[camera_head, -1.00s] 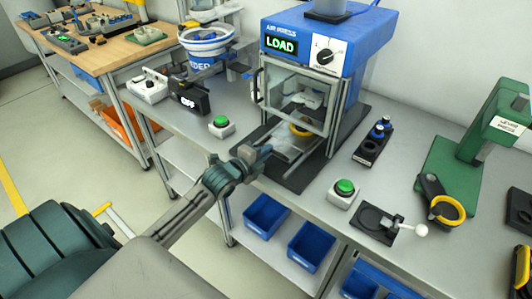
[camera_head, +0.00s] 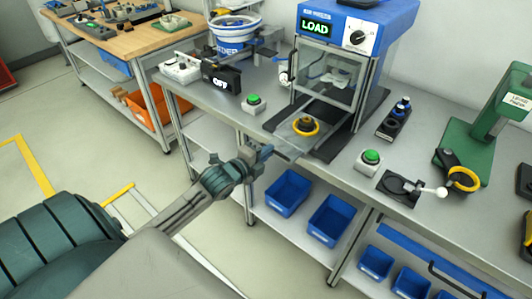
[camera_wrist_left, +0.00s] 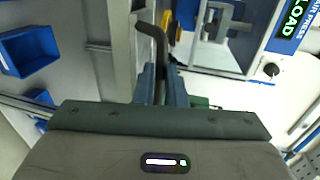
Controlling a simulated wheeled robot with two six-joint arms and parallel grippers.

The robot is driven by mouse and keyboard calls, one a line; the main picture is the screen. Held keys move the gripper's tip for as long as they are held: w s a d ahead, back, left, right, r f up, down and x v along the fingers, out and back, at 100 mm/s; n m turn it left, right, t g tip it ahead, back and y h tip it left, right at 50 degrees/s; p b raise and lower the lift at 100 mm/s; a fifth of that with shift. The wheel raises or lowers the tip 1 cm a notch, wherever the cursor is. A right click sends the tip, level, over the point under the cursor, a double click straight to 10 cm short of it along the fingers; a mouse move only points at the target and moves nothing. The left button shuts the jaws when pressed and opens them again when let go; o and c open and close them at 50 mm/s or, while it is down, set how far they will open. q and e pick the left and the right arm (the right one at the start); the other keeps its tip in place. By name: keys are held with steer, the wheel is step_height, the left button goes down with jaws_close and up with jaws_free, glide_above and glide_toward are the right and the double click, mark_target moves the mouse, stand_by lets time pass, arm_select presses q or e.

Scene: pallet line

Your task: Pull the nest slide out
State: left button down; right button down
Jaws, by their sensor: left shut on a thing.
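The nest slide (camera_head: 284,145) is a grey plate carrying a dark nest with a yellow ring (camera_head: 305,126). It sticks out of the front of the blue air press (camera_head: 357,22), past the table's front edge. The nest is in front of the press's clear guard (camera_head: 326,72). My left gripper (camera_head: 264,153) is at the slide's outer end. In the left wrist view its fingers (camera_wrist_left: 160,88) are shut on a dark bent handle (camera_wrist_left: 154,40). My right gripper is not in view.
The press display reads LOAD. Green buttons (camera_head: 254,104) (camera_head: 370,161) stand on the table on both sides of the slide. Blue bins (camera_head: 287,190) sit on the shelf below. A green lever press (camera_head: 490,130) is at right. The floor at left is open.

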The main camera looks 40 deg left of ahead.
arm_select(q)
steer(key=shift+s+f, duration=0.1)
steer(key=shift+f, duration=0.1)
steer(key=c, duration=1.5)
jaws_free()
steer(key=shift+s, duration=0.1)
steer(key=shift+s+r, duration=0.1)
steer(key=shift+r, duration=0.1)
steer(key=p+v, duration=0.1)
steer(key=v, duration=1)
steer(key=shift+a, duration=0.1)
steer(key=shift+f, duration=0.1)
